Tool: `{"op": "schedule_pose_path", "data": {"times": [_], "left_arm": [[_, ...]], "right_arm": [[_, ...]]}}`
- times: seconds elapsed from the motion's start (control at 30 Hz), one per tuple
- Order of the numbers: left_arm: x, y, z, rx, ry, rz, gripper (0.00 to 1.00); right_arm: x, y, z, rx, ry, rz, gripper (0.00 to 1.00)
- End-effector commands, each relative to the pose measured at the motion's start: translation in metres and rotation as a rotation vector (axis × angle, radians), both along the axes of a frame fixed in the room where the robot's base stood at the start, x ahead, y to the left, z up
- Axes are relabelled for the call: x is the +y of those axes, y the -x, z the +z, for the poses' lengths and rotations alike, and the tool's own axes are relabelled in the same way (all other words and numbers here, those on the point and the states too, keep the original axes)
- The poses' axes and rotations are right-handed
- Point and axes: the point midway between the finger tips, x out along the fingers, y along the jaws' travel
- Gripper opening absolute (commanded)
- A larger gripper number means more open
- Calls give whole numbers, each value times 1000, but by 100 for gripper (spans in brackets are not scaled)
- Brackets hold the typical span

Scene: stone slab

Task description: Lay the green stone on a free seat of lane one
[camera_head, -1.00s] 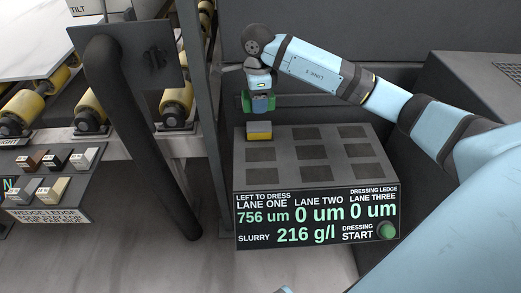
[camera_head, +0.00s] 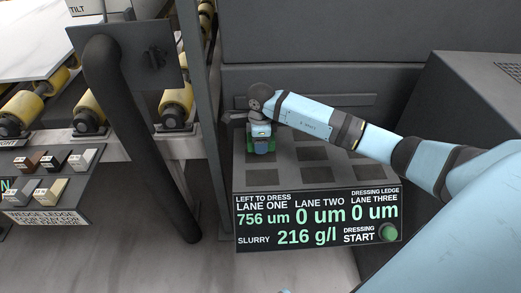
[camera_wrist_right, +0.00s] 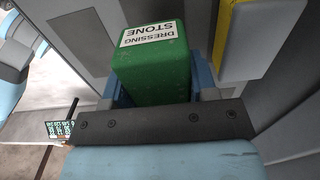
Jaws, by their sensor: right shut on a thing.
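The green stone (camera_head: 262,147), labelled DRESSING STONE in the right wrist view (camera_wrist_right: 150,68), is between the fingers of my right gripper (camera_head: 261,142). The gripper is shut on it and points down over the left column of the dressing ledge (camera_head: 284,167), above LANE ONE, around the middle seat. I cannot tell whether the stone touches the ledge. The front seat of lane one (camera_head: 259,174) is bare. A yellow and grey block (camera_wrist_right: 258,42) is close beside the green stone in the right wrist view; my gripper hides it in the head view. My left gripper is not in view.
The display panel (camera_head: 318,218) reads 756 um for lane one and 0 um for lanes two and three. A green start button (camera_head: 388,232) is at its right. A dark post (camera_head: 205,110) stands close left of the ledge. A small-block shelf (camera_head: 45,190) is farther left.

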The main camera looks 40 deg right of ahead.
Motion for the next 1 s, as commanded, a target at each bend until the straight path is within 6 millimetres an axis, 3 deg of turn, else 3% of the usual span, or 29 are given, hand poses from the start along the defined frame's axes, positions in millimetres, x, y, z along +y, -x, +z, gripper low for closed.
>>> {"op": "schedule_pose_path", "data": {"times": [0.23, 0.63, 0.67, 0.73, 1.0], "left_arm": [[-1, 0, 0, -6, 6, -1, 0], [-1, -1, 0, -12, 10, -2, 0], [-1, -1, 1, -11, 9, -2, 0], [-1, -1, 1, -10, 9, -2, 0], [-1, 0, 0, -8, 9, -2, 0]], "right_arm": [[0, 1, -36, 2, -1, 0, 23], [0, 0, -42, 1, 1, 1, 23], [0, 0, -41, 1, 1, 1, 60], [0, 0, -41, 1, 1, 1, 76], [0, 0, -40, 1, 0, 1, 79]]}}
